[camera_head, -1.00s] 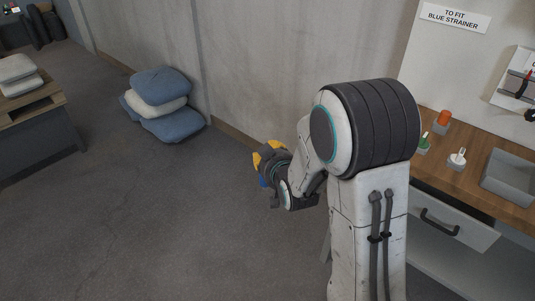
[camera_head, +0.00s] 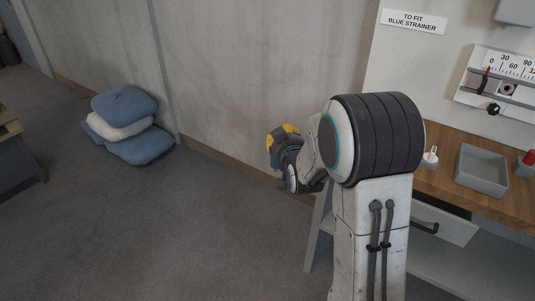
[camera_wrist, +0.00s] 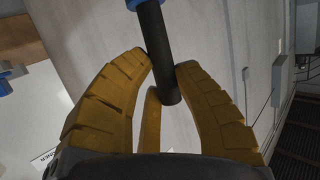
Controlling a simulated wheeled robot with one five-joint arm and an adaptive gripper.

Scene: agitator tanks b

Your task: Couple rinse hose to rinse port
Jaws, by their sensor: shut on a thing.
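My gripper (camera_wrist: 163,84) has yellow fingers, and in the wrist view they are shut on a dark cylindrical hose end (camera_wrist: 154,40). A blue collar shows at the hose end's far end, at the top edge of that view. In the head view my gripper (camera_head: 284,135) is in front of the grey wall, left of my arm's big joint. A little blue shows beside it there; the held hose end is hardly visible in that view. I cannot make out the rinse port in either view.
A wooden workbench (camera_head: 463,196) stands at the right with a grey bin (camera_head: 482,171), a small white-topped part (camera_head: 430,157) and an open drawer (camera_head: 445,222). A dial panel (camera_head: 507,80) is above it. The floor between is clear.

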